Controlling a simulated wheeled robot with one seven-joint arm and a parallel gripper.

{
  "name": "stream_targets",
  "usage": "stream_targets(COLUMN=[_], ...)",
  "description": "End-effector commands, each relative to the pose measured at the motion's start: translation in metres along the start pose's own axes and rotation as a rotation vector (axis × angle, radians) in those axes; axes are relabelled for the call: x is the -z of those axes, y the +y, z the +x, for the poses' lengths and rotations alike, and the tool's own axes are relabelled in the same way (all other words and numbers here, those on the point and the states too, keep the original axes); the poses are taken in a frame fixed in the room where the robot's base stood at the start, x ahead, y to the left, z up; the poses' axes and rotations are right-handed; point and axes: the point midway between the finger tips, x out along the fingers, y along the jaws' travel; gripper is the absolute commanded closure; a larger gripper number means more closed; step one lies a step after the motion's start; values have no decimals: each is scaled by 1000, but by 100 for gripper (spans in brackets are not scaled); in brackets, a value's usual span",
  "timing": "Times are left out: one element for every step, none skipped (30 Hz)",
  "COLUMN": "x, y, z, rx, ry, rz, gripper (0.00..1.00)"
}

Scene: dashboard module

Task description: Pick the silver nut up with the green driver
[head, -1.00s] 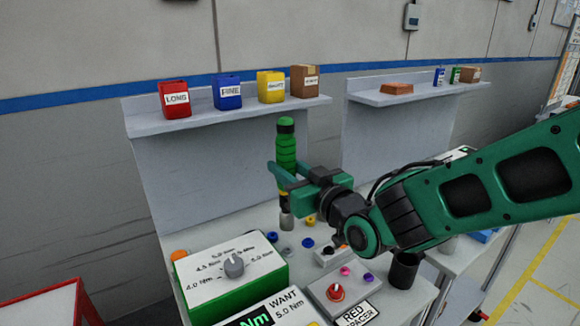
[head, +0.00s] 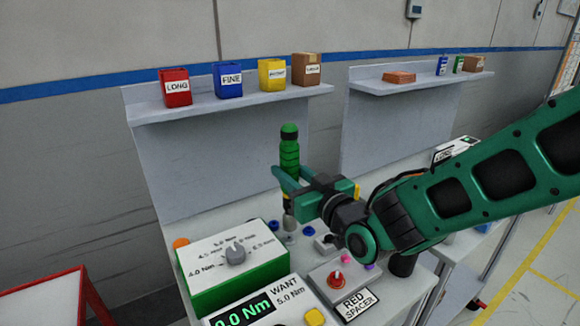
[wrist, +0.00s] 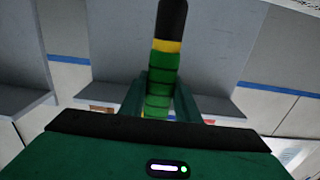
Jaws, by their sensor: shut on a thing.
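The green driver (head: 289,156) stands about upright above the bench in the head view, its grey socket end pointing down. My gripper (head: 283,184) is shut around its handle. In the wrist view the driver (wrist: 163,72) shows a black end, a yellow band and a green handle between my fingers (wrist: 160,100). A grey, silver-looking nut (head: 289,239) lies on the bench right under the socket end. I cannot tell whether socket and nut touch.
A blue nut (head: 309,231) lies just right of the silver one. The green torque box (head: 236,262) stands close at the front left. A spacer box with a red knob (head: 336,281) is at the front right. Labelled bins stand on the back shelf (head: 230,109).

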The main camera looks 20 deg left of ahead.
Motion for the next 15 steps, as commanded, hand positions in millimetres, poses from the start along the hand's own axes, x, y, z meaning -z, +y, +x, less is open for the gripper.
stream_targets(x=[-3, -4, -6, -8, -10, -12, -14, -15, -17, -18, -20, -21, -22, -23, -24], y=[0, 0, 0, 0, 0, 0, 0, 0, 0, 0, 0, 0, 0, 0, 0], z=[0, 0, 0, 0, 0, 1, 1, 1, 1, 1, 0, 0, 0, 0, 0], rx=[-1, 0, 0, 0, 0, 1, 1, 1, 1, 1, 1, 1, 1, 1, 1], ry=[1, 1, 2, 2, 2, 2, 2, 2, 2, 2, 2, 2, 2, 2, 3], rz=[1, 1, 1, 1, 1, 0, 0, 0, 0, 1, 1, 1, 1, 0, 0], gripper=[100, 100, 100, 100, 100, 100, 100, 100, 100, 100, 100, 100, 100, 100, 100])
